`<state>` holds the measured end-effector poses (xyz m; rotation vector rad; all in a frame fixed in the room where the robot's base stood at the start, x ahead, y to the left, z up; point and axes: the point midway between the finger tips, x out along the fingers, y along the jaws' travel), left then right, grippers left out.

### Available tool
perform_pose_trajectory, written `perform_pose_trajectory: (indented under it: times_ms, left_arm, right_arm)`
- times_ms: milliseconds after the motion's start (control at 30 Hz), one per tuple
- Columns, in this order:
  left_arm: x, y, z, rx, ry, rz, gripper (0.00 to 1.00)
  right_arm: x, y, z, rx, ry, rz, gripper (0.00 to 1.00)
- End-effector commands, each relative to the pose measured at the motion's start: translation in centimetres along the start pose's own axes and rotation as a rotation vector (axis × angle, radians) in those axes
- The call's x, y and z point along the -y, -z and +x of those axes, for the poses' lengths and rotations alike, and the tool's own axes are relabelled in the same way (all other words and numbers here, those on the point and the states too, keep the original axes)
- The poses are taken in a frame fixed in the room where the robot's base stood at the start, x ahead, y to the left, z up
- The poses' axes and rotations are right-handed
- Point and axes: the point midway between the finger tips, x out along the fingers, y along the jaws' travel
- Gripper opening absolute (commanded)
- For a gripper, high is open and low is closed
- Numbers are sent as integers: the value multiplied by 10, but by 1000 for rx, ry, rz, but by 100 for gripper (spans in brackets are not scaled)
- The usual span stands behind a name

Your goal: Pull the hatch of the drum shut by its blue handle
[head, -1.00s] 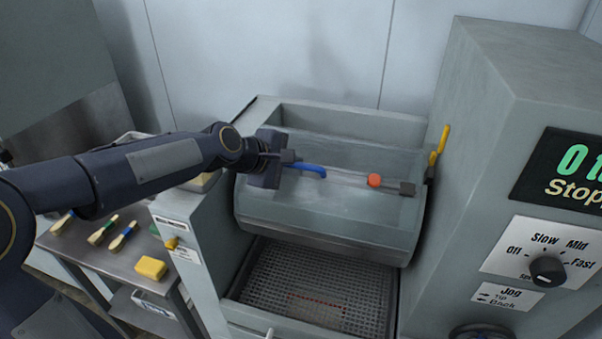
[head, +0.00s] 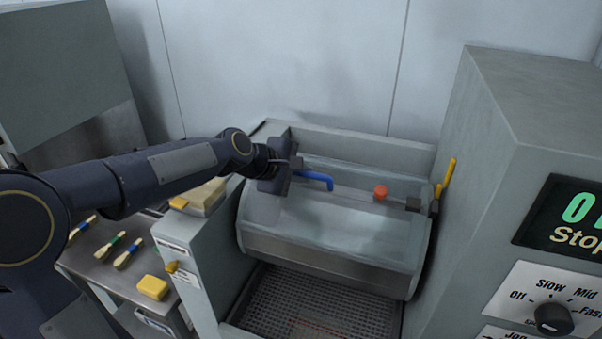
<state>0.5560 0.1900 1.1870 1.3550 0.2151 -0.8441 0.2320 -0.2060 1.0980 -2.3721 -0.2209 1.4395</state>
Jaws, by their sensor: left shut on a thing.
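The grey drum (head: 330,252) lies across its housing between the side walls, above a perforated tray. The blue handle (head: 318,180) sticks out to the right at the drum's upper part. My left gripper (head: 294,163) is shut on the left end of the handle and hides that end. The hatch (head: 345,188) seems to be the panel around the handle; its edges are hard to make out, and I cannot tell how far open it is. My right gripper is out of view.
An orange knob (head: 380,191) sits right of the handle, near a yellow lever (head: 446,178). A tall control cabinet (head: 500,150) stands on the right. A side table (head: 105,262) on the left holds brushes and a yellow block (head: 152,287).

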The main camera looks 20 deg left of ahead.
Motion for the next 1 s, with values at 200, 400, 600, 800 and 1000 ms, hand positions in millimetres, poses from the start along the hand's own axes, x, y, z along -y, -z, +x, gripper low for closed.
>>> perform_pose_trajectory:
  times_ms: [200,400,600,800,1000]
  left_arm:
    - [-2,1,0,-2,-5,-2,36]
    - [2,1,1,-1,3,-2,36]
    - [4,1,2,0,9,-3,36]
    - [5,2,-9,-1,8,-3,36]
    - [1,1,-46,-5,-4,0,36]
  right_arm:
    - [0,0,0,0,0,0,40]
    - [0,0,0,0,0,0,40]
    - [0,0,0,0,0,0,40]
    - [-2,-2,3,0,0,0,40]
    - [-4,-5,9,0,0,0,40]
